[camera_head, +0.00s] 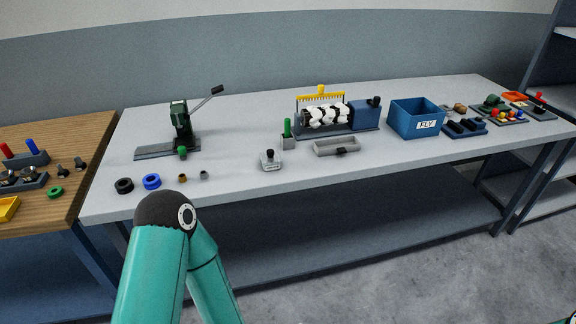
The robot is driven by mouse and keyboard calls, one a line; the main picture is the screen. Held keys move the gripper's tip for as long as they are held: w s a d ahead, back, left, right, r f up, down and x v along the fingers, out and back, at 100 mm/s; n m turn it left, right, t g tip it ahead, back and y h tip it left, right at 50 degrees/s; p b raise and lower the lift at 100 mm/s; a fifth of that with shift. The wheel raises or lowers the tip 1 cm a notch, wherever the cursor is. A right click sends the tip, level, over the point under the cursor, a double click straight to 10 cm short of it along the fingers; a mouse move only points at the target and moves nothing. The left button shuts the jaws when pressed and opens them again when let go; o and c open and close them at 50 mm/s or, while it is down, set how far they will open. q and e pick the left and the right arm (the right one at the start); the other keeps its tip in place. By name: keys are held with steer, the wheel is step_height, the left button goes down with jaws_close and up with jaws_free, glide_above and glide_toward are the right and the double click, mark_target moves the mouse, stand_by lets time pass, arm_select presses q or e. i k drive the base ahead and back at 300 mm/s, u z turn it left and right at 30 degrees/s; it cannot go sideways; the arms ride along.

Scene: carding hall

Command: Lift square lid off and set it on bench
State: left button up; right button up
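A small pale square piece with a black knob (270,160) sits near the front of the grey bench (235,200), left of a shallow grey tray. It looks like the square lid; I cannot tell what is under it. A teal arm of mine rises at the lower left, its dark elbow in front of the bench's front edge. Neither gripper is in view.
A green lever press (181,128) stands at the left of the bench, with several small rings in front. A shallow grey tray (322,150), a carding device (326,115) and a blue FLY box (402,122) stand right of the lid. Bench surface between press and lid is clear.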

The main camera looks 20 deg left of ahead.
mark_target(270, 157)
steer(key=u, duration=0.15)
steer(key=i, duration=0.9)
steer(key=z, duration=0.2)
steer(key=k, duration=0.9)
steer(key=u, duration=0.2)
steer(key=i, duration=0.5)
